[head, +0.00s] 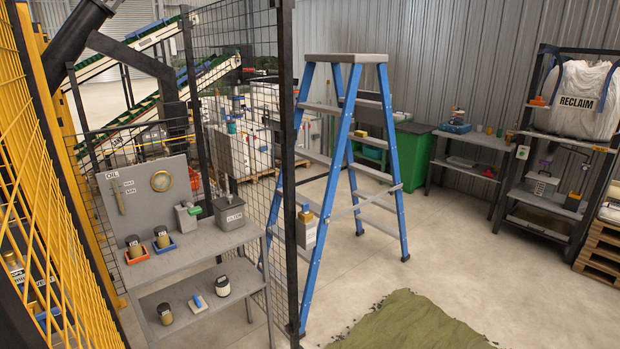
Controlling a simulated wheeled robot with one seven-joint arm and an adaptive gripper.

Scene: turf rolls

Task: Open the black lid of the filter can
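A dark grey bin (229,214) with a label too small to read surely, perhaps the filter can, stands at the back right of the grey bench top. Its dark lid (228,202) appears to lie on it, with a thin upright part above; I cannot tell surely whether it is fully shut. A pale jar with a dark top (222,286) stands on the lower shelf. My gripper is not in view.
The grey bench (190,255) has a back panel marked OIL (150,195). A grey-green can (187,217) stands left of the bin; orange and blue trays (163,247) hold filters. Mesh fencing (255,120) rises behind. A blue ladder (345,150) stands right; open floor (470,250) lies beyond.

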